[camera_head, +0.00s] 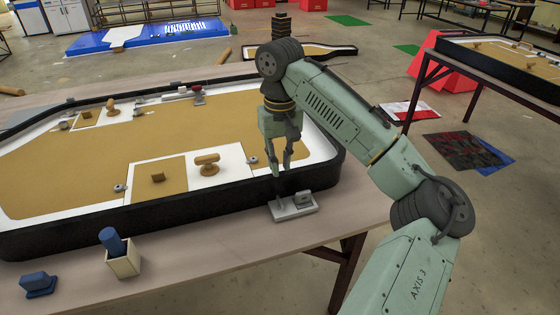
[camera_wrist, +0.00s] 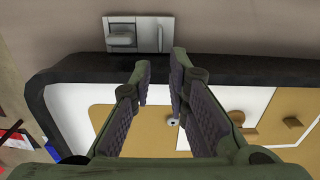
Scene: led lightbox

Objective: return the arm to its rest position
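My gripper (camera_head: 281,172) points down over the right front corner of the black-rimmed board (camera_head: 180,208), just behind a small grey plate (camera_head: 304,211) with a raised block. In the wrist view, the two fingers of my gripper (camera_wrist: 159,70) stand apart with nothing between them. The grey plate (camera_wrist: 155,24) is beyond the fingertips there, outside the black rim (camera_wrist: 230,70). My arm bends from the right side of the head view over the table. I cannot tell the exact height of the fingertips.
The board holds wooden knobs (camera_head: 207,165) on white and tan panels. A cream box (camera_head: 123,260) with a blue cylinder and a blue block (camera_head: 38,284) stand at the table's front left. A second table (camera_head: 500,60) is at the right. Floor shows between the tables.

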